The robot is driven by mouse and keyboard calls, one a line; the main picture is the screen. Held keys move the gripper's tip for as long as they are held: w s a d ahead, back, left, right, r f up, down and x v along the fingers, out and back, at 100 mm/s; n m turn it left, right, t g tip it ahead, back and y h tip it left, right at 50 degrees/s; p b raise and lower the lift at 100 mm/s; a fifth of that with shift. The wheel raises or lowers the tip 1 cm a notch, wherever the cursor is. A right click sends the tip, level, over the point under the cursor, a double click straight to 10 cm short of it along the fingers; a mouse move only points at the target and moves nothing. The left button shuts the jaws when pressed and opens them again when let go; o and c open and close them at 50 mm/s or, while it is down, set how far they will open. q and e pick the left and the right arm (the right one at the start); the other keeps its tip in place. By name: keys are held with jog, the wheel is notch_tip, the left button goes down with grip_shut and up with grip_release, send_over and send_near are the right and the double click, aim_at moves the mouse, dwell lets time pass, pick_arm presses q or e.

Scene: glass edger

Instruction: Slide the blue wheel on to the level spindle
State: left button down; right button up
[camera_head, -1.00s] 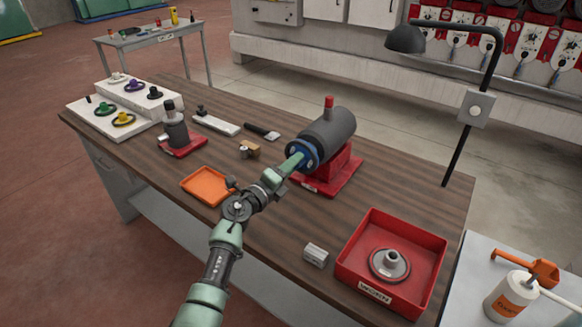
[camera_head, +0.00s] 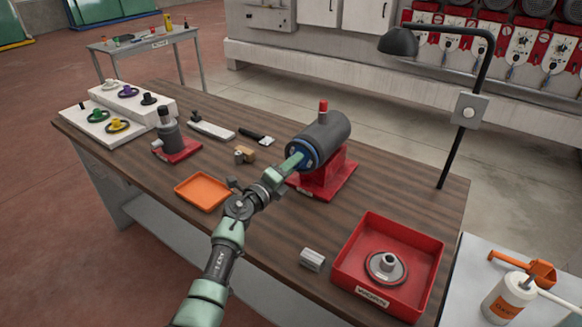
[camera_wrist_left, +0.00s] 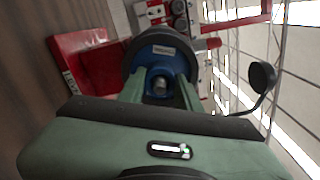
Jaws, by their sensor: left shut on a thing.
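The blue wheel (camera_head: 303,151) is at the near left end of the level spindle's grey housing (camera_head: 328,137), which lies on a red base (camera_head: 335,178). My left gripper (camera_head: 297,160) is shut on the wheel's hub. In the left wrist view the blue face (camera_wrist_left: 165,55) is square to me, and the fingers (camera_wrist_left: 161,90) lie on both sides of a round metal end (camera_wrist_left: 161,85). The spindle shaft is hidden behind the wheel, so I cannot tell how far on it the wheel sits. My right gripper is out of view.
An upright spindle (camera_head: 168,131) on a red base stands left. White stepped rack (camera_head: 80,122) holds several coloured wheels. Orange tray (camera_head: 203,192) lies near my arm. Red tray (camera_head: 425,240) with a grey wheel (camera_head: 386,266) is right. A black lamp (camera_head: 470,110) stands behind it.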

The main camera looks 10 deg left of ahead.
pick_arm(q)
jog(key=c, duration=0.9)
grip_release()
jog(key=shift+r, duration=0.1)
jog(key=shift+s+a, duration=0.1)
jog(key=shift+s, duration=0.2)
jog(key=v, duration=0.7)
jog(key=shift+p, duration=0.45)
jog(key=shift+s, duration=0.1)
